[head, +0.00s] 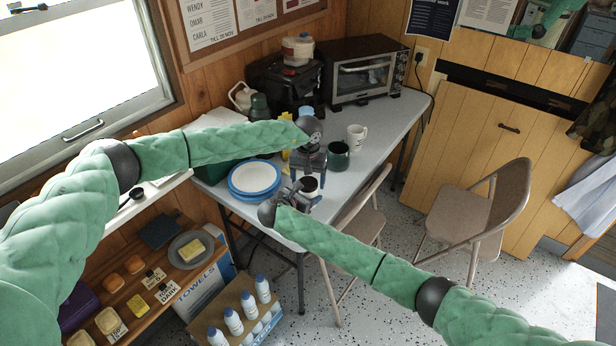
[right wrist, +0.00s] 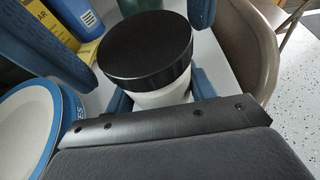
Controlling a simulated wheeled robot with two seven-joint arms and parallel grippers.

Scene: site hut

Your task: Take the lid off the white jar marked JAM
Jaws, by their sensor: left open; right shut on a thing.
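A white jar with a black lid (right wrist: 146,46) is at the table's front edge, its white body (right wrist: 165,94) showing under the lid. No JAM marking is readable. My right gripper (right wrist: 163,98) is shut on the jar's body below the lid. In the head view the dark lid (head: 309,184) shows beside this gripper. My left gripper (head: 311,176) is just above the jar, pointing down, and open. In the right wrist view its blue fingers stand to the left and right of the lid, apart from each other. Whether they touch the lid is unclear.
Blue-rimmed plates (head: 254,176) lie left of the jar. A dark green mug (head: 338,155) and a white mug (head: 357,137) stand behind it to the right. A toaster oven (head: 366,72) is at the back. A folding chair (head: 362,212) stands close by the table's right side.

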